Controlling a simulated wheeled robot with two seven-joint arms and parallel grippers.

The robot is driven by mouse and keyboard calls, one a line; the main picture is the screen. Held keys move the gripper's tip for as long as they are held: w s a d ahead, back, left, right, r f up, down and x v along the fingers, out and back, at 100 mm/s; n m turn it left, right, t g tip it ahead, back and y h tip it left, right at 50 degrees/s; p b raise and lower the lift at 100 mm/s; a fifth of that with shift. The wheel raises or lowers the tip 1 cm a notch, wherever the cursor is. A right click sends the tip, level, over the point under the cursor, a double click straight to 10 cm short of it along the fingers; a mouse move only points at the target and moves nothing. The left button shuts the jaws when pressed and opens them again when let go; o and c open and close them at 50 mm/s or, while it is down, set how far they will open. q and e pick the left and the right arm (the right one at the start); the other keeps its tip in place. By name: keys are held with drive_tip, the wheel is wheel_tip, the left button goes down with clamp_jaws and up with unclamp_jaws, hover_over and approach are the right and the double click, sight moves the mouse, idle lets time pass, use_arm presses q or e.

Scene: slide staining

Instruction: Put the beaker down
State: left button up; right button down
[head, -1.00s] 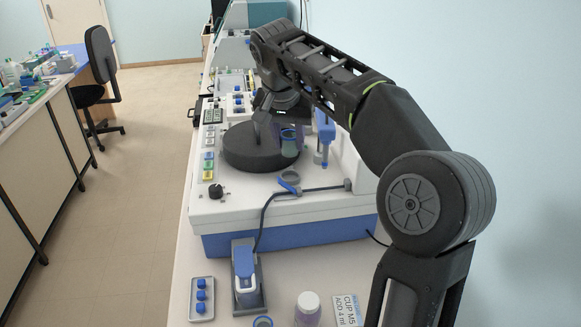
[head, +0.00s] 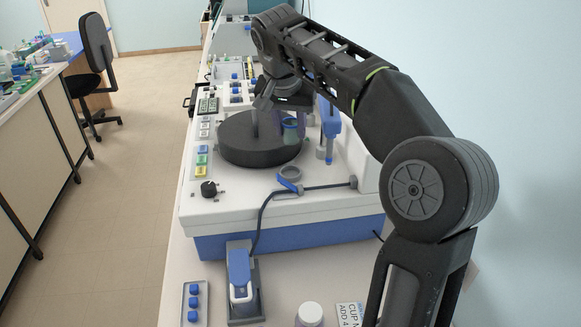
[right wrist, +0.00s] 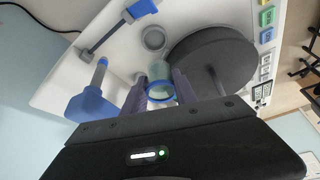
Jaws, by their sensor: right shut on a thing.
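The beaker is a small clear cup with a blue rim and greenish content; in the head view the beaker (head: 290,130) is at the right edge of the round black plate (head: 245,148). My right gripper (head: 277,122) reaches down over it from above. In the right wrist view the beaker (right wrist: 161,92) sits between the two fingers of my right gripper (right wrist: 172,88), which is shut on it. I cannot tell whether its base touches the machine's surface. My left gripper is not in view.
A blue-topped device (head: 241,275) and a small tray (head: 194,318) sit nearer.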

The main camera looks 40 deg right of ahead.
sight(289, 133)
wheel_tip(289, 133, down, 2)
drive_tip(key=shift+f+b, duration=0.25)
drive_tip(key=shift+b, duration=0.3)
drive_tip(key=shift+f, duration=0.45)
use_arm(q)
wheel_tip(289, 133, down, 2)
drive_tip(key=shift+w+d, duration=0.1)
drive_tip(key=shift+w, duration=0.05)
use_arm(e)
drive_tip(key=shift+f, duration=1.85)
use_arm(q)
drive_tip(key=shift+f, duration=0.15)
